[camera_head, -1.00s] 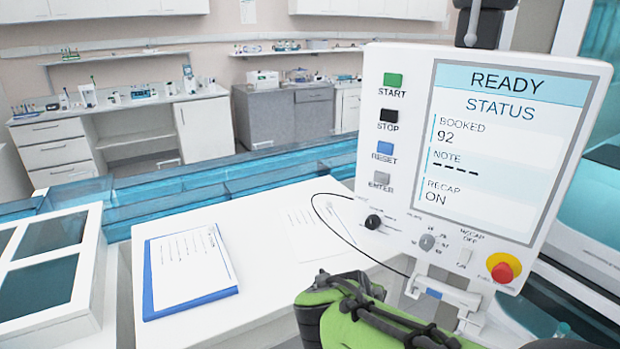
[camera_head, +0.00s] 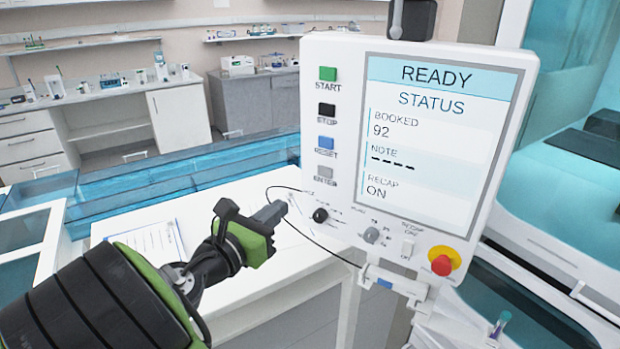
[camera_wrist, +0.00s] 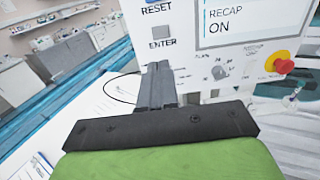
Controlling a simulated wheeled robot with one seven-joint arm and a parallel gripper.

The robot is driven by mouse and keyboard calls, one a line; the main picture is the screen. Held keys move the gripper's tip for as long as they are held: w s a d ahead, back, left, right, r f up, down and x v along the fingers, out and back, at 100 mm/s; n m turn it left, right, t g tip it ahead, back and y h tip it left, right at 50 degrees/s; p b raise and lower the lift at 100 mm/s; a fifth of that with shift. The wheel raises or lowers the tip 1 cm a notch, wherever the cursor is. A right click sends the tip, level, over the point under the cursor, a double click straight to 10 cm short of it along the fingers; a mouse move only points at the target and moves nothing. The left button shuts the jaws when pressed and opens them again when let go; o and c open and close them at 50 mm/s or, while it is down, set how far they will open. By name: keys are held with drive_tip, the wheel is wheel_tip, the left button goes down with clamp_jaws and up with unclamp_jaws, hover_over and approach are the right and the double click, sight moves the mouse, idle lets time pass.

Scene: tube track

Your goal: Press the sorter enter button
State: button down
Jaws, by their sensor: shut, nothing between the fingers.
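The sorter's control panel (camera_head: 348,185) stands upright at the centre right of the head view, its screen reading READY, BOOKED 92 and RECAP ON. The grey ENTER button (camera_head: 325,171) is lowest in the left column of buttons; in the wrist view the ENTER button (camera_wrist: 159,31) lies just beyond the fingertips. My gripper (camera_head: 279,208) is shut and empty, left of the panel and below the ENTER button in the head view. In the wrist view my gripper (camera_wrist: 159,68) points up toward the button. The fingertips look apart from the button.
START (camera_head: 327,74), STOP (camera_head: 326,110) and blue RESET (camera_head: 326,143) buttons sit above ENTER. A black knob (camera_head: 320,215) and a red emergency button (camera_head: 441,265) are lower on the panel. A thin black cable loops left of the panel. A clipboard (camera_head: 155,243) lies on the white table.

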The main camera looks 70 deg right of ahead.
drive_tip(key=d+b, duration=0.1)
drive_tip(key=d, duration=0.1)
approach(324, 172)
drive_tip(key=x, duration=0.6)
drive_tip(key=shift+d, duration=0.4)
drive_tip(key=shift+s+d+p, duration=0.1)
drive_tip(key=shift+p, duration=0.25)
